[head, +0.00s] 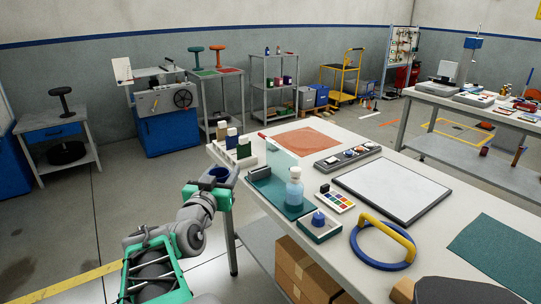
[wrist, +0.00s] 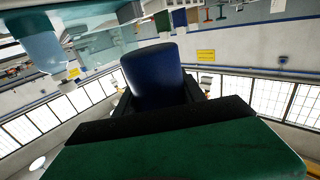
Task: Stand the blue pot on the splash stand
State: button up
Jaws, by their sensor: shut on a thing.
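My gripper (head: 213,181) is beside the left edge of the worktable and is shut on the blue pot (head: 221,172). The dark blue pot also shows in the wrist view (wrist: 153,75), between the dark fingers; its lower part is hidden behind them. What looks like the splash stand is a teal base (head: 283,201) with a clear upright panel (head: 281,154), on the table to the right of my gripper. The pot is apart from this stand. A clear bottle (head: 294,188) with pale blue liquid stands at the base's right side.
A rack of small blocks (head: 236,158) stands near the table's left edge, close to my gripper. A box with a blue knob (head: 319,226), a colour palette (head: 336,202) and a yellow-handled blue ring (head: 383,240) lie right of the stand. A white board (head: 391,189) lies beyond.

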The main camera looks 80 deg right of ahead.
aim_at(280, 167)
jog(key=s+d+r+m+g, duration=0.1)
jog(key=s+r+m+g, duration=0.15)
jog(key=s, duration=0.45)
jog(key=s+d+r+m+g, duration=0.1)
jog(key=s+r+m+g, duration=0.2)
jog(key=s, duration=0.4)
jog(key=shift+n+g+y, duration=0.45)
jog(key=shift+g+y, duration=0.05)
jog(key=shift+g, duration=0.25)
jog(key=w+d+f, duration=0.1)
jog(key=d+f, duration=0.2)
jog(key=d, duration=0.1)
jog(key=w+d+f, duration=0.2)
jog(key=d+f, duration=0.1)
jog(key=d, duration=0.1)
jog(key=w+d+f, duration=0.1)
jog(key=d+f, duration=0.2)
jog(key=d, duration=0.1)
jog(key=shift+w+d+f, duration=0.1)
jog(key=shift+w+f, duration=0.2)
jog(key=shift+f, duration=0.05)
jog(key=shift+w+d+f, duration=0.1)
jog(key=shift+d+f, duration=0.1)
jog(key=shift+f, duration=1.6)
jog(key=shift+f+b, duration=0.15)
jog(key=shift+b, duration=0.2)
jog(key=o, duration=1.4)
